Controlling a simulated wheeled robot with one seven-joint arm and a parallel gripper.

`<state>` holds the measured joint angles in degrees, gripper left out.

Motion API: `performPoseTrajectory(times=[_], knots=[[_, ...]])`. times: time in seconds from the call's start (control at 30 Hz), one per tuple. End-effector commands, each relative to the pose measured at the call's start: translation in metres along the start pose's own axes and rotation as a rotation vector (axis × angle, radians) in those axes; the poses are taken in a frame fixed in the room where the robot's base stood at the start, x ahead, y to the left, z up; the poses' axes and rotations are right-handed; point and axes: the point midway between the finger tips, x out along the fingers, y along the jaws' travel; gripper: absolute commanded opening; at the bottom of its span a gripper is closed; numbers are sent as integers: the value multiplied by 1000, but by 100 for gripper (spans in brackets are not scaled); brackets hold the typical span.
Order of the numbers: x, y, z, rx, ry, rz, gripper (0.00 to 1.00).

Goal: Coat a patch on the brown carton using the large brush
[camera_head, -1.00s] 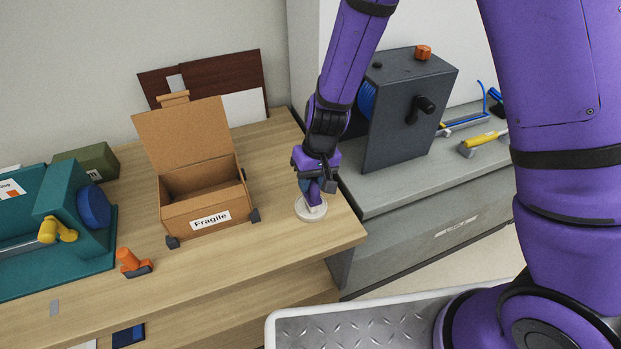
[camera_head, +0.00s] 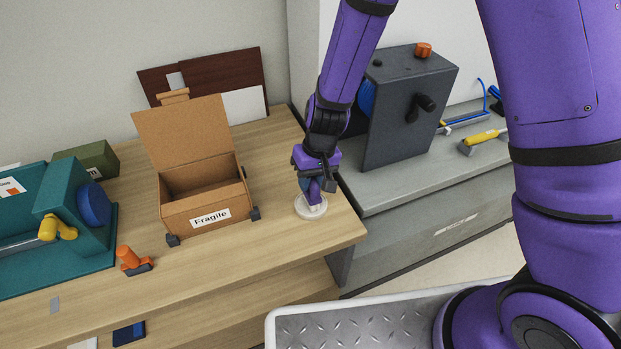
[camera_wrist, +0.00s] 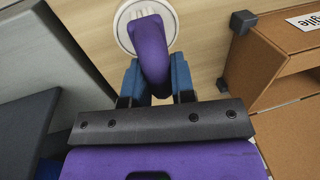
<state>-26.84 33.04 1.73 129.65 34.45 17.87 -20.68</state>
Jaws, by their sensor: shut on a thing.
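The brown carton (camera_head: 195,211) stands open on the wooden table, its lid raised at the back and a Fragile label on its front. It also shows at the right of the wrist view (camera_wrist: 275,65). My gripper (camera_head: 311,184) is to the right of the carton, pointing down. In the wrist view its blue fingers (camera_wrist: 157,75) are shut on a brush with a purple handle (camera_wrist: 150,48). The brush's pale lower end (camera_head: 314,199) is over or in a round white dish (camera_head: 312,213); contact is hard to tell.
A teal machine (camera_head: 60,215) and an orange-handled clamp (camera_head: 128,258) are left of the carton. A dark grey box with a crank (camera_head: 405,125) and a yellow-handled tool (camera_head: 484,138) stand on the grey counter (camera_head: 440,165) at the right. Bare table lies between carton and dish.

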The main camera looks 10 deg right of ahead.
Motion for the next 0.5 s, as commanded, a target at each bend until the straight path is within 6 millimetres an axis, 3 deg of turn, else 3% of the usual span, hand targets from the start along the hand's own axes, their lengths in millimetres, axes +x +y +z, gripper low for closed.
performPoseTrajectory(times=[0.5], knots=[[6, 1, 0, 0, -1, 0, 5]])
